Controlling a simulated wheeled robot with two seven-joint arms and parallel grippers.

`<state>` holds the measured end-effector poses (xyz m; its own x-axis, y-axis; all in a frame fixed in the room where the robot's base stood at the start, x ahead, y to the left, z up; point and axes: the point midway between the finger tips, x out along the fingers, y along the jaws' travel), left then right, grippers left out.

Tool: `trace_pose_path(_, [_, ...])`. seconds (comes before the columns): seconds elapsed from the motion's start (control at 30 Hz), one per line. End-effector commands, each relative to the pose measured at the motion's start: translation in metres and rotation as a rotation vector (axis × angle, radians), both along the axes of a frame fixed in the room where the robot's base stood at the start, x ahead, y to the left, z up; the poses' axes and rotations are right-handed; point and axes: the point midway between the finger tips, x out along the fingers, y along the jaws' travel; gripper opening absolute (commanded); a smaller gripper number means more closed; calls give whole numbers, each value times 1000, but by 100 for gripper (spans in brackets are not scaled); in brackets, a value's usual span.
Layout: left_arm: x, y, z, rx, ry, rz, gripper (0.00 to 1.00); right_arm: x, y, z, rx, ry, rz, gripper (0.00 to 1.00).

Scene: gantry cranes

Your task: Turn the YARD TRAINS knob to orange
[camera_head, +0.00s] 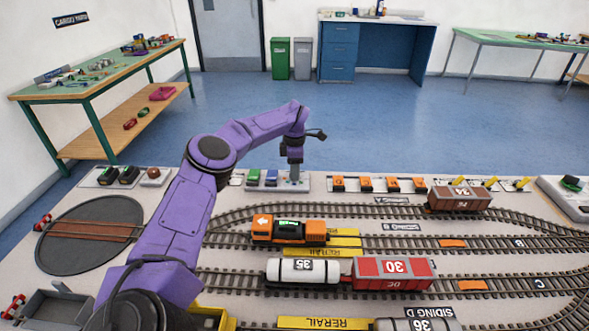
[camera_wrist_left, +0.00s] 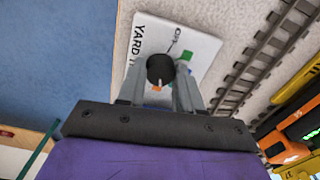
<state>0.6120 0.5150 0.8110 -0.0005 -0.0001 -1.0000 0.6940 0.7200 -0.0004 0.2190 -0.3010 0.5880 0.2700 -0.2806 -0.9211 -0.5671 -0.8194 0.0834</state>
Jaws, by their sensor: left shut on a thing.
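The YARD TRAINS panel (camera_wrist_left: 203,42) is a white plate in the left wrist view, with part of its lettering hidden by my gripper. Its round black knob (camera_wrist_left: 160,67) sits between the fingers of my left gripper (camera_wrist_left: 160,80), which is shut on it. A white pointer line on the knob points down in the picture, close to an orange mark (camera_wrist_left: 155,89). A green mark (camera_wrist_left: 187,56) and an OFF label lie on other sides of the knob. In the head view my left gripper (camera_head: 294,174) points down at the back edge of the layout. My right gripper is not in view.
An orange locomotive (camera_head: 289,229) and a white tank wagon (camera_head: 303,270) stand on tracks in front. Blue floor (camera_head: 400,125) lies behind the layout.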

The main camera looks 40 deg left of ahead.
Motion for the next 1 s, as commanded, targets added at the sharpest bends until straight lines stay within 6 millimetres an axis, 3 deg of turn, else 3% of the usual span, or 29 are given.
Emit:
trace_pose_path(0.33, [1,1,1,1,-4,-128,4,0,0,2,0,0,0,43])
trace_pose_path(0.87, [1,1,1,1,-4,-148,4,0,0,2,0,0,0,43])
trace_pose_path(0.9, [1,1,1,1,-4,-148,45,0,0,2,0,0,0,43])
trace_pose_path(0.97, [1,1,1,1,-3,-148,60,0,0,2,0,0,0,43])
trace_pose_path(1.0, [1,0,1,1,-3,-148,60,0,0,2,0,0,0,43])
